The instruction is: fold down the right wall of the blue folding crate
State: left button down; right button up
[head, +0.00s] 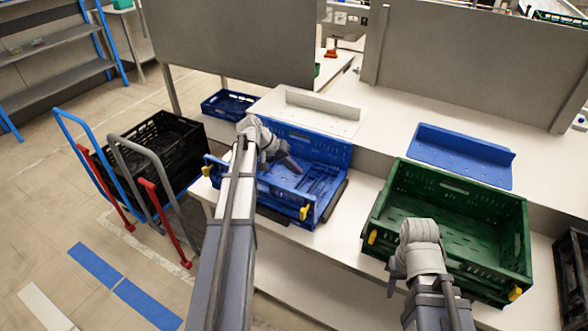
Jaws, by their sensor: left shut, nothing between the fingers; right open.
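The blue folding crate (325,152) stands on the white table in the middle of the head view. Its back wall is upright, and yellow latches show at its front corners. Its right side looks low, and a slotted blue panel (320,182) lies at the right inside; I cannot tell for sure whether this is the folded right wall. My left gripper (294,167) is shut and empty, over the crate's interior. My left arm hides part of the crate's left and front. My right gripper (394,280) is open, at the front of the green crate, its fingers partly hidden.
A green crate (455,186) stands on the right, with a blue flanged plate (460,155) behind it and a white one (320,112) behind the blue crate. A smaller blue crate (228,104) is at back left. Black crates (160,140) sit by a hand trolley (92,165). Grey panels stand behind.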

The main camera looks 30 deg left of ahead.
pick_arm(q)
jog(key=s+a+r+p, duration=0.3)
jog(key=a+r+p, duration=0.3)
jog(key=a+r, duration=0.1)
jog(key=shift+s+a+r+p, duration=0.25)
jog(key=shift+a+r+p, duration=0.1)
jog(key=shift+a, duration=0.25)
jog(key=s+d+f+m+g+y, duration=0.15)
jog(key=s+d, duration=0.25)
jog(key=d, duration=0.8)
jog(key=s+d+f+m+g+y, duration=0.1)
jog(key=s+d+f+m+g, duration=0.15)
jog(key=d, duration=0.85)
jog(key=s+d+m+y, duration=0.3)
jog(key=s+d+y, duration=0.2)
jog(key=s+d, duration=0.8)
jog(key=shift+s+d+f+g, duration=0.2)
jog(key=shift+s+g, duration=0.1)
jog(key=shift+s, duration=0.55)
